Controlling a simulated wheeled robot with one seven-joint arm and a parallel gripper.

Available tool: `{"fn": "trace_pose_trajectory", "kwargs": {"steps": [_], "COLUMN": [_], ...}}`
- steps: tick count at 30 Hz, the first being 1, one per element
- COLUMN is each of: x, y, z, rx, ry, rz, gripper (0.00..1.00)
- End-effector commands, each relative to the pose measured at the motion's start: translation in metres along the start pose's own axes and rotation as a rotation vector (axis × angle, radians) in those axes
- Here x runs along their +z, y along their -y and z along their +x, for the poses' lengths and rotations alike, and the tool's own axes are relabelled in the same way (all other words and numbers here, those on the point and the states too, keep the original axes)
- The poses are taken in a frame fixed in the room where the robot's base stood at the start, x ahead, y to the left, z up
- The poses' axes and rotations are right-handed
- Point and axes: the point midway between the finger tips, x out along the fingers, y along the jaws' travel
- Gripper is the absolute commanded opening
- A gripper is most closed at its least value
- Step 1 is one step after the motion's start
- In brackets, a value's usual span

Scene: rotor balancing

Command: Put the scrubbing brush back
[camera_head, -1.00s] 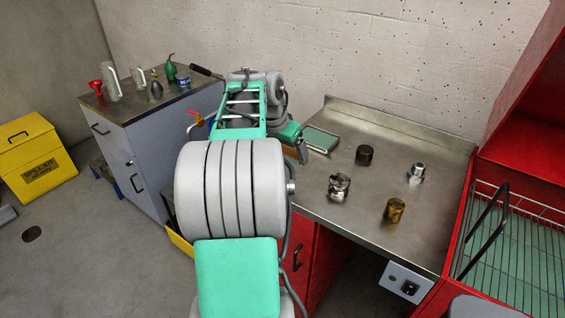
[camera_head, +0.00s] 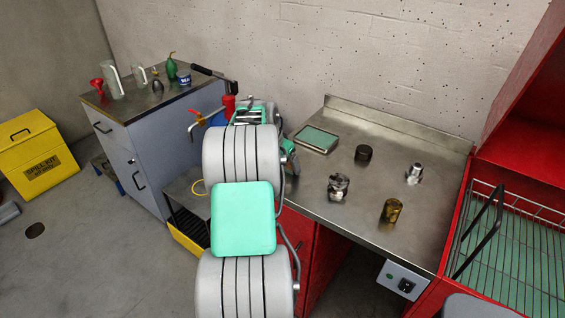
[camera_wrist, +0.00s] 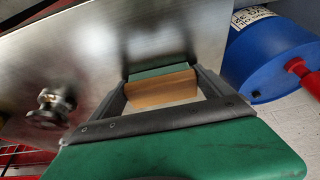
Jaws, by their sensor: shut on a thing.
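The scrubbing brush (camera_wrist: 160,91) shows in the wrist view as a tan wooden block with a green strip along its far edge. My gripper (camera_wrist: 162,80) is shut on it, with a dark finger at each side. The brush's bristles cannot be made out. In the head view my arm hides both brush and gripper. A shallow tray with a green bottom (camera_head: 317,140) lies at the back left of the steel bench (camera_head: 300,205); nothing shows in it.
On the bench stand a dark cylinder (camera_head: 363,153), a brass part (camera_head: 391,210) and two shiny metal parts (camera_head: 338,187) (camera_head: 414,173). A blue drum (camera_wrist: 270,55) with a red fitting is close by in the wrist view. A grey cabinet (camera_head: 165,150) stands left; a red wire-racked unit (camera_head: 505,250) stands right.

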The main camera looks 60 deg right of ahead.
Motion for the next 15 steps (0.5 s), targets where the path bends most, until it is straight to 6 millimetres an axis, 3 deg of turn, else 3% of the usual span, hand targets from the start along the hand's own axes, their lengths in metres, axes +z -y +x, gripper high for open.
{"fn": "trace_pose_trajectory", "kwargs": {"steps": [11, 12, 15], "x": [0.007, 0.008, 0.010], "y": [-0.001, -0.001, -0.002], "z": [0.013, 0.014, 0.016], "rx": [0.003, 0.005, 0.007], "ry": [0.007, 0.009, 0.013], "rz": [-0.004, -0.004, -0.005], "gripper": [0.53, 0.94, 1.00]}}
